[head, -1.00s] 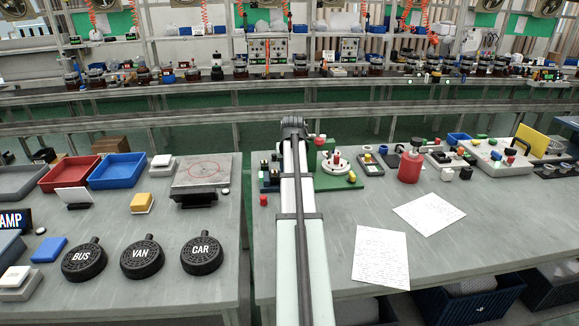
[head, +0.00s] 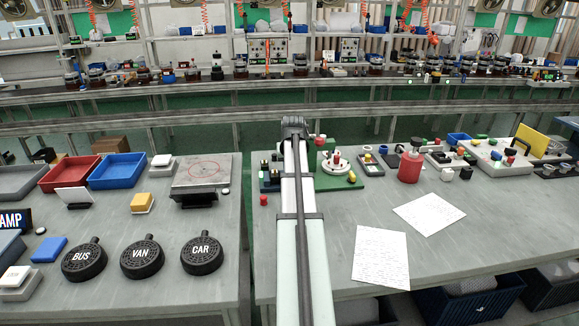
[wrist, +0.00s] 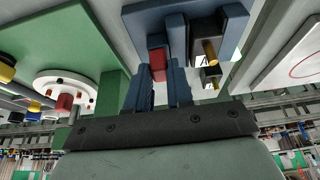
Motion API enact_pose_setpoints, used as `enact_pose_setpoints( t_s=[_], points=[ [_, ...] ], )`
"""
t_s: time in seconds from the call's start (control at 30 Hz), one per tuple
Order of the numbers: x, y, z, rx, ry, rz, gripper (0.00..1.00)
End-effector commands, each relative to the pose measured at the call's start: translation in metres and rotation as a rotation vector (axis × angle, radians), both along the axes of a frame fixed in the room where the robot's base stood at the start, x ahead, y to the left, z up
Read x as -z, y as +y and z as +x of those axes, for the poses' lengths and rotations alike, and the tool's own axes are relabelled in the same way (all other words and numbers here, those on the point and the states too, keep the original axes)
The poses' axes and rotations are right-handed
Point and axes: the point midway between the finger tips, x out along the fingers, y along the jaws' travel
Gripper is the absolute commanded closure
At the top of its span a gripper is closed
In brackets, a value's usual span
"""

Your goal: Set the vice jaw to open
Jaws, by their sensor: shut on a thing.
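The vice seems to be the blue fixture (wrist: 230,20) at the top of the wrist view. It has a blue plate and upright blocks, with a red piece (wrist: 158,66) between two dark blue fingers. In the head view the blue fixture (head: 268,183) shows just left of my arm, partly hidden by it. My gripper (wrist: 160,75) is shut on the red piece, which looks like part of the vice. How far the jaw stands open cannot be told. The gripper's fingers are hidden behind my arm in the head view.
A green stand (head: 340,183) with a white round part (head: 336,163) is close on the right. Brass-tipped black pins (wrist: 211,52) stand beside the fingers. A small red piece (head: 263,200) lies nearer. A red bottle (head: 410,168) and paper sheets (head: 380,257) are farther right.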

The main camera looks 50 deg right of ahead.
Motion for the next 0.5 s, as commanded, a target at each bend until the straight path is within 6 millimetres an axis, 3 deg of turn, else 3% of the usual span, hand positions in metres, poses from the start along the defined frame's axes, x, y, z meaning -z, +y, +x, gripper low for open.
enact_pose_setpoints(
  t_s=[0.33,0.37,0.5],
  points=[
    [-0.0002,-0.0091,-0.0091,0.003,0.006,-0.006,1.0],
    [-0.0002,-0.0094,-0.0093,0.004,0.007,-0.007,0.77],
    [-0.0001,-0.0092,-0.0092,0.003,0.006,-0.006,0.64]
  ],
)
